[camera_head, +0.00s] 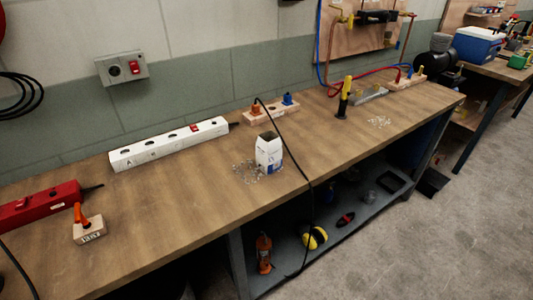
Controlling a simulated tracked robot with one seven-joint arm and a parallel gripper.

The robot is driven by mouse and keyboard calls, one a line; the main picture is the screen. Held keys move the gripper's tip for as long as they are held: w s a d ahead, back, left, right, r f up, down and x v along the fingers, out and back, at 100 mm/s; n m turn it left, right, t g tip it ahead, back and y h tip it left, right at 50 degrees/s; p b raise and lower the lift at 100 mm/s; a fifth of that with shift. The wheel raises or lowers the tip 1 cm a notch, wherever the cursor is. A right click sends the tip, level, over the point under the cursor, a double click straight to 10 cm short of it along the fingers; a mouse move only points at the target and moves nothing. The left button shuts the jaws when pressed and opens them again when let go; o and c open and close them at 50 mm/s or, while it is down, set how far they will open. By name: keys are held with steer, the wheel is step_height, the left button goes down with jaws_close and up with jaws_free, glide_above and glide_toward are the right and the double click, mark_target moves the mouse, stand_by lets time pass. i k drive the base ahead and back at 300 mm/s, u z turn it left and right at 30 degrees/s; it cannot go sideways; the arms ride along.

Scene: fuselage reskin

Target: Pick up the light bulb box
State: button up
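A small white and blue box (269,154), which looks like the light bulb box, stands upright near the front edge of the wooden workbench (200,200). Its top is dark and looks open, but the print on it is too small to read. A black cable runs down close by its right side. My gripper is not in view, and nothing is seen touching the box.
Small clear bits (247,171) lie left of the box. A white power strip (168,144) lies behind it to the left. A wooden block with plugs (270,111) is behind it. A yellow-handled tool (345,97) stands to the right. Bare benchtop lies left of the box.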

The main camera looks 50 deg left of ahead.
mark_target(269, 145)
steer(key=z, duration=0.55)
steer(key=i, duration=0.1)
steer(key=u, duration=2.6)
steer(key=k, duration=0.85)
steer(key=u, duration=0.15)
steer(key=i, duration=0.85)
steer(key=z, duration=0.1)
